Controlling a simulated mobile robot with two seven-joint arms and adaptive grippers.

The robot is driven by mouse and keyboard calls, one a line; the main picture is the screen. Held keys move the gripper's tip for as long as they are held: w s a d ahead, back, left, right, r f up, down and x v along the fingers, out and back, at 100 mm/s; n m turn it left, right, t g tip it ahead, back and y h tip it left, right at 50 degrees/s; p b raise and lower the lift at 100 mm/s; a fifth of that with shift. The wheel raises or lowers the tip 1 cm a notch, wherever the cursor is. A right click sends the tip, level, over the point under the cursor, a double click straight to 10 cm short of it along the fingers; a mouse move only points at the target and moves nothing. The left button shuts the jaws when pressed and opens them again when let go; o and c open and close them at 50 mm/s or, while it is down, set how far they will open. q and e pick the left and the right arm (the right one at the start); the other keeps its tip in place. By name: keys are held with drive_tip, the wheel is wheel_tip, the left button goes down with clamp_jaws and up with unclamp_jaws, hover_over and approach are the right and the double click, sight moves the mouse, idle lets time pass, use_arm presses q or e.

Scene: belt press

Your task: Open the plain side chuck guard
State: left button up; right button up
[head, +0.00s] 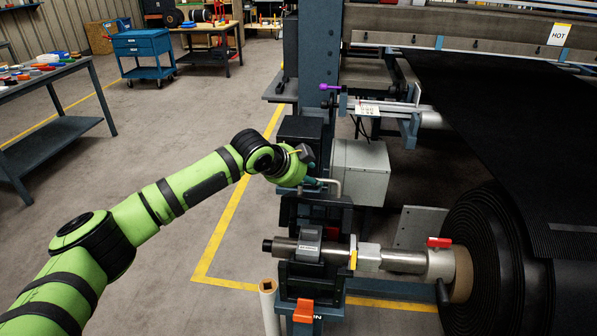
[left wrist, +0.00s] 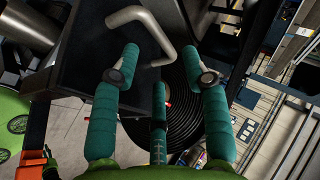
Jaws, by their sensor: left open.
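The dark guard (head: 322,216) stands at the chuck on the roll shaft, with a bent grey bar handle (head: 337,187) at its top. The shaft (head: 285,246) and chuck block (head: 308,245) are visible from above. My right gripper is not in view.
A big black belt roll (head: 495,260) fills the right side. A red-handled collar (head: 440,262) sits on the shaft beside it. A grey box (head: 360,170) stands just behind the handle. An orange-topped part (head: 303,311) is in front.

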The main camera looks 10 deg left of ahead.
use_arm(q)
drive_tip(key=shift+v, duration=2.15)
drive_tip(key=shift+c, duration=0.4)
